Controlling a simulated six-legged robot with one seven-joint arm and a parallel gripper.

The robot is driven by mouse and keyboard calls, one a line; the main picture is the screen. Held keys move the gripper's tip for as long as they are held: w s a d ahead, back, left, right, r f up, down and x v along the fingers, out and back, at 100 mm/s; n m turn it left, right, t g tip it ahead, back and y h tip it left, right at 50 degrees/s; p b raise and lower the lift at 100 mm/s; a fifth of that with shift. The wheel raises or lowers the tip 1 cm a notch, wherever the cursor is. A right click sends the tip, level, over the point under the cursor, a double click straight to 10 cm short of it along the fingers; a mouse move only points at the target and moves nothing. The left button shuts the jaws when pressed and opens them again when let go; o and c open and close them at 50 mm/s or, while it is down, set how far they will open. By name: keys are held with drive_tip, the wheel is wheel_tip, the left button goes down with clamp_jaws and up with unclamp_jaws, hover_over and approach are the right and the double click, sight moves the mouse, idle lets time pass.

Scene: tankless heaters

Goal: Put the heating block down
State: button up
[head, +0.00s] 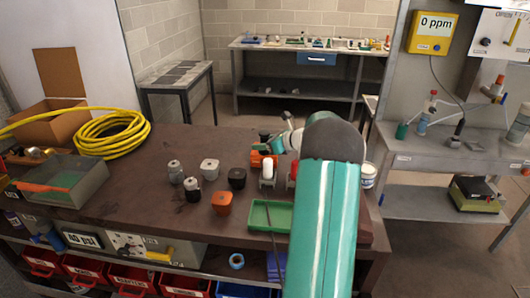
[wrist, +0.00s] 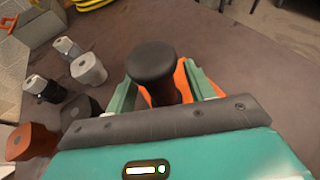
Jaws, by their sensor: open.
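A piece with a round black cap and dark stem (wrist: 155,65), with orange beside and below it, is between my gripper's fingers in the wrist view. I take it for the heating block, but cannot be sure. My gripper (wrist: 160,95) is open, with one green finger on each side of the piece. The palm hides its lower part, so I cannot tell whether it touches the tabletop. In the head view, orange and dark parts (head: 262,158) show at the gripper's place, and my arm covers much of that area.
On the brown workbench (head: 150,205), left of the gripper, stand a light grey block (head: 209,168), a black block (head: 236,178), an orange block (head: 222,202) and two small cylinders. A green tray (head: 262,214) lies near the front edge. A yellow hose coil (head: 112,134) lies at the left.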

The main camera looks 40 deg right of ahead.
drive_tip(key=shift+x, duration=0.95)
clamp_jaws()
drive_tip(key=shift+r, duration=0.1)
